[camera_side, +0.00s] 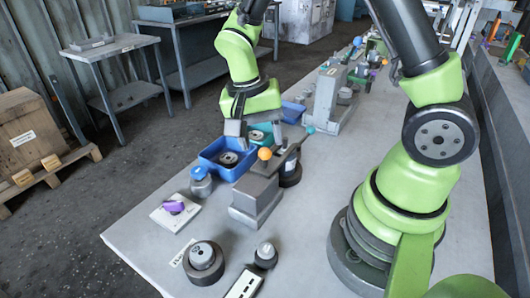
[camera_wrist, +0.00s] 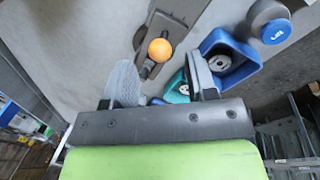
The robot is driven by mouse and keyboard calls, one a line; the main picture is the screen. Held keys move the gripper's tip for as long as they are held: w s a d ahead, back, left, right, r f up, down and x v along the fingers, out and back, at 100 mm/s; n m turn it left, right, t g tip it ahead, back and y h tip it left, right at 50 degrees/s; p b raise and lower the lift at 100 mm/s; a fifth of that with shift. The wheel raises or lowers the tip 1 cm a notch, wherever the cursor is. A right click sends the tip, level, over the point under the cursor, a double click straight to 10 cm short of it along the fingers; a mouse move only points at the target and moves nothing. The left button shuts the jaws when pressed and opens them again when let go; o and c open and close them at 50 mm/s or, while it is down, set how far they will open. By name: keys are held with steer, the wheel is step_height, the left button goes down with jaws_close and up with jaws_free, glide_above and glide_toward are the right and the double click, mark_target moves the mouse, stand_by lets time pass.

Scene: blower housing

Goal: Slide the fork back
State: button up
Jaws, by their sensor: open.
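My gripper (camera_side: 257,138) is above and behind the knob in the side view. In the wrist view my gripper (camera_wrist: 162,82) has its two fingers wide apart with nothing between them. The knob lies beyond the fingertips, apart from them.
A blue bin (camera_side: 228,158) with a round metal part stands left of the fixture, and a teal bin (camera_side: 262,133) lies behind it. A blue-topped cylinder (camera_side: 201,182), a white plate with a purple piece (camera_side: 174,207) and a round grey part (camera_side: 203,262) are nearer the front.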

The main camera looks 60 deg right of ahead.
mark_target(264, 148)
steer(key=shift+s+d+f, duration=0.15)
steer(key=shift+s+f, duration=0.05)
steer(key=shift+f, duration=0.9)
steer(key=shift+s+d+f, duration=0.1)
steer(key=shift+s+f, duration=0.05)
steer(key=shift+f, duration=0.95)
